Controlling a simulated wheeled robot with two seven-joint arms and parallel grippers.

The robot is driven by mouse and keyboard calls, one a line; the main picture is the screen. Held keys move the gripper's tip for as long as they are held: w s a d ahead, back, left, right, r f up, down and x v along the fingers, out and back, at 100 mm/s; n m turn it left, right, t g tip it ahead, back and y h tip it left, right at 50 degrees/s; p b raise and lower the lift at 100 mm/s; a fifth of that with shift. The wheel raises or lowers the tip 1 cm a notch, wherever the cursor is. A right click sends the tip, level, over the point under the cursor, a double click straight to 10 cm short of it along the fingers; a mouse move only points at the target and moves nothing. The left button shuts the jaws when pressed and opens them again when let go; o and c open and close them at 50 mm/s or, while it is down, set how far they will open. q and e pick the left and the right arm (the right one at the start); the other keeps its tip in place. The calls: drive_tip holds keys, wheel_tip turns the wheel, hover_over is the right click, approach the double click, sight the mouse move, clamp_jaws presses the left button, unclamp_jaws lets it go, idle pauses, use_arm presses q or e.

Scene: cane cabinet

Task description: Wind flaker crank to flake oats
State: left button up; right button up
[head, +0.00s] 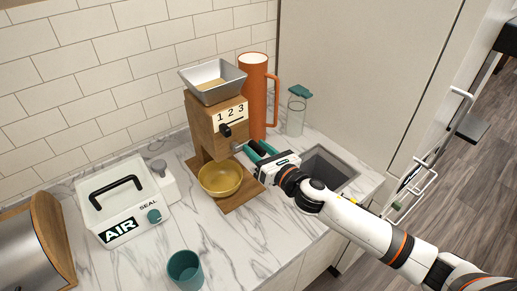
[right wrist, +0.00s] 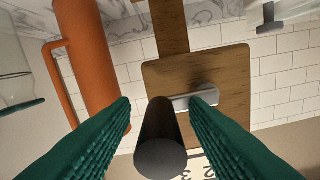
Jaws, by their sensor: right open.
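The flaker (head: 213,130) is a wooden mill with the digits 1 2 3 and a black selector knob (head: 226,130). Its metal hopper (head: 212,80) holds something tan. A golden bowl (head: 220,178) stands under it on the wooden base. In the right wrist view the crank's black handle (right wrist: 160,140) lies between the fingers of my right gripper (right wrist: 160,112), with space on both sides; its metal arm (right wrist: 197,98) runs to the wooden body. My right gripper (head: 258,154) is open at the flaker's right side in the head view. My left gripper is not in view.
An orange pitcher (head: 254,95) stands close behind the flaker, with a lidded glass jar (head: 297,112) beside it. A sink (head: 327,170) is to the right. A white sealer box (head: 122,200), a teal cup (head: 185,270) and a bread bin (head: 35,250) stand left and front.

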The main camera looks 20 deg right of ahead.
clamp_jaws()
drive_tip(key=shift+f+m, duration=0.15)
drive_tip(key=shift+m, duration=0.15)
drive_tip(key=m, duration=0.2)
drive_tip(key=f+m+b, duration=0.1)
drive_tip(key=shift+a+f+m, duration=0.2)
drive_tip(key=shift+m, duration=0.2)
drive_tip(key=shift+s+a+f+m+p, duration=0.3)
drive_tip(key=shift+a+m, duration=0.5)
drive_tip(key=shift+m, duration=2.1)
drive_tip(key=shift+s+a+f+m+p, duration=0.15)
drive_tip(key=shift+s+a+f+m, duration=0.5)
drive_tip(key=shift+m, duration=2.25)
drive_tip(key=shift+s+a+f+m+p, duration=0.2)
drive_tip(key=shift+a+m, duration=0.8)
drive_tip(key=shift+m, duration=1.9)
drive_tip(key=shift+w+r, duration=0.1)
drive_tip(key=shift+w, duration=0.05)
drive_tip(key=shift+a, duration=0.1)
